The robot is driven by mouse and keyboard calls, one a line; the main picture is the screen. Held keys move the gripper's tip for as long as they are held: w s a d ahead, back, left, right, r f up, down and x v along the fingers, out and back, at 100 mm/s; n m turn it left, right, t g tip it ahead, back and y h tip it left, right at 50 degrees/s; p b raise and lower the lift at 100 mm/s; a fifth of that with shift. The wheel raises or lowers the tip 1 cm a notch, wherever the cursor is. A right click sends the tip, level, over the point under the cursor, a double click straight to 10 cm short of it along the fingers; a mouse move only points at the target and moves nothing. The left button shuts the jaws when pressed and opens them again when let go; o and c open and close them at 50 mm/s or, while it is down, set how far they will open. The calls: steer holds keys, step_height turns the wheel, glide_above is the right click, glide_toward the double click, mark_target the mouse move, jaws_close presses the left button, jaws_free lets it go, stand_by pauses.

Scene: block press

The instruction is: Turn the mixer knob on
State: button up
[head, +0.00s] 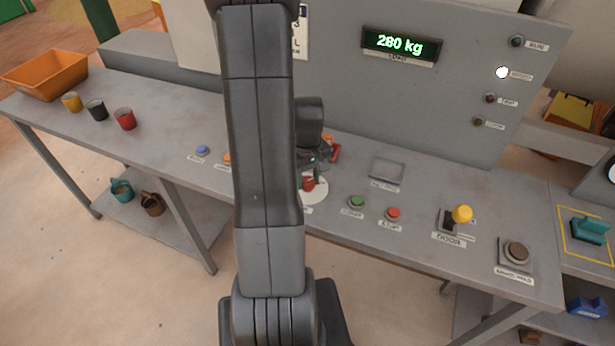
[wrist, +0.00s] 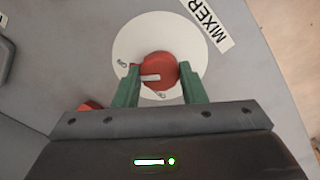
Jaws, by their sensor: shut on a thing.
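The mixer knob is a red round knob (wrist: 158,70) with a white pointer line, on a white disc (wrist: 128,40) labelled MIXER in the wrist view. The pointer lies roughly crosswise in that view, toward the left. My gripper (wrist: 160,85) has its green fingers on both sides of the knob, shut on it. In the head view the red knob (head: 308,184) shows just right of my arm, with my gripper (head: 312,172) over it. Part of the white disc (head: 316,194) is hidden behind my arm.
On the panel are a green button (head: 357,202), a red button (head: 393,214), a yellow-topped lever (head: 462,214) and a brown button (head: 516,252). A blue button (head: 203,150) is left of my arm. A display (head: 400,43) reads 280 kg. Several cups and an orange bin (head: 45,75) stand far left.

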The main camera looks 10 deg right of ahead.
mark_target(307, 180)
steer(key=shift+m, duration=0.6)
steer(key=o, duration=1)
step_height(307, 180, up, 14)
steer(key=shift+f+b, duration=0.1)
steer(key=shift+b, duration=0.45)
step_height(307, 180, down, 14)
steer(key=shift+r+p, duration=0.1)
steer(key=shift+p, duration=0.25)
